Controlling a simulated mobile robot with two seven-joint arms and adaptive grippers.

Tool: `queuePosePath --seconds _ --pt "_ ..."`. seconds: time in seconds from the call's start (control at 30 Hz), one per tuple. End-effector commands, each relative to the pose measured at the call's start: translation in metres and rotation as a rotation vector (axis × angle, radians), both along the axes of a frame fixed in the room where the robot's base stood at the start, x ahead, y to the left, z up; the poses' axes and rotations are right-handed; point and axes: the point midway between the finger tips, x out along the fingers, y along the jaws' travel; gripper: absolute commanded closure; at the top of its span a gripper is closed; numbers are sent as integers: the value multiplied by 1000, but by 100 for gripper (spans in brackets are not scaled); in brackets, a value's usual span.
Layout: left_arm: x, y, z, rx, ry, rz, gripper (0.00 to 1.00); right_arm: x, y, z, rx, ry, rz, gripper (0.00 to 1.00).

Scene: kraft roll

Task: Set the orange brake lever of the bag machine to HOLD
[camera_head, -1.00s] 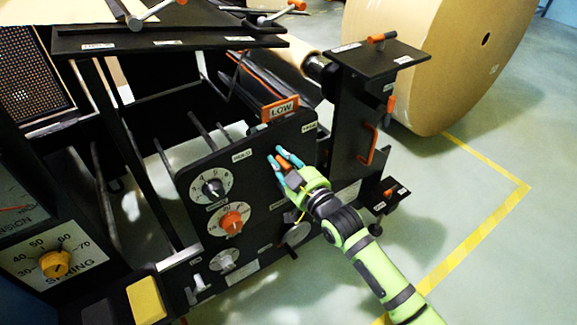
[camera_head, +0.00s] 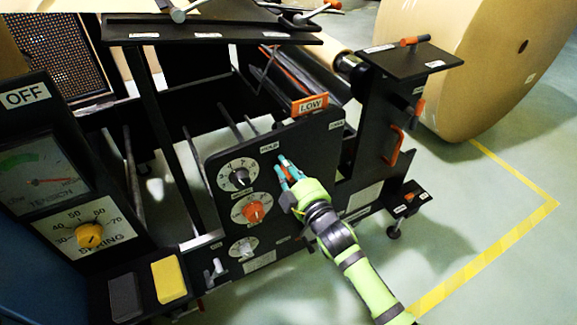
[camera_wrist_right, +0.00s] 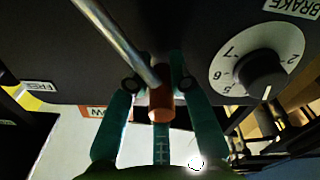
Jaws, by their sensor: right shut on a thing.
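The brake lever shows in the wrist view as a slanting metal rod (camera_wrist_right: 115,40) ending in an orange grip (camera_wrist_right: 160,101). My right gripper (camera_wrist_right: 158,88) is shut on this grip, one teal finger on each side. In the head view my right gripper (camera_head: 287,168) is at the black front panel (camera_head: 310,150) of the bag machine and hides most of the lever. A FREE label (camera_wrist_right: 38,86) lies on the panel in the wrist view. A small label (camera_head: 268,147) near the fingertips in the head view is too small to read surely. My left gripper is not in view.
A black-knob dial (camera_head: 238,177) and an orange-knob dial (camera_head: 253,211) sit left of my gripper. An orange-framed LOW sign (camera_head: 311,104) tops the panel. A black post (camera_head: 377,125) with an orange handle (camera_head: 395,146) stands right. Floor is free at lower right.

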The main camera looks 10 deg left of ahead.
Motion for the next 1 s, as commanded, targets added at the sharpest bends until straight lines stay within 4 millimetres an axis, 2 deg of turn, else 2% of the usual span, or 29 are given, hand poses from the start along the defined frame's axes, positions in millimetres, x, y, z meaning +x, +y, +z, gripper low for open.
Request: queuePosePath --seconds 0.03,0.33,0.37,0.4,0.77,0.83,1.0 --pt "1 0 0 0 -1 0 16 -4 5 -2 4 6 8 100" --pt "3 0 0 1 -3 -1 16 -4 5 -4 3 10 9 100" --pt "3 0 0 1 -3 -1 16 -4 5 -4 2 11 8 67" --pt "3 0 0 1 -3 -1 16 -4 5 -5 1 12 8 58" --pt "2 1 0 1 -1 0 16 -3 2 -6 -4 13 4 58" --pt "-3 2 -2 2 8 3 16 -3 2 -6 -5 12 4 58" --pt "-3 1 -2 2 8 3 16 -11 -5 -7 -5 12 3 58"
